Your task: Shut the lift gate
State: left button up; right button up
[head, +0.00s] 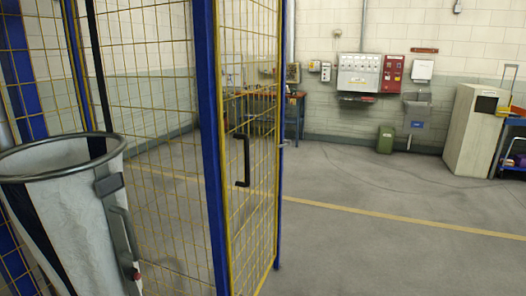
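The gate (262,190) is a yellow wire-mesh panel with a yellow frame, standing upright in the middle of the head view. A black pull handle (246,160) is on its near side, close to a thick blue post (209,130). A thinner blue post (281,130) stands at the panel's far edge. I cannot tell from this angle whether the panel is open or closed. Neither of my grippers shows in the head view.
A white bag (75,225) hangs from a metal ring at the near left, by more mesh fencing (150,110). Grey floor (390,240) is clear to the right. A green bin (385,139), a beige cabinet (473,130) and a blue cart (511,150) stand farther back.

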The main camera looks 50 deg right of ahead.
aim_at(245, 138)
jog(key=z, duration=1.4)
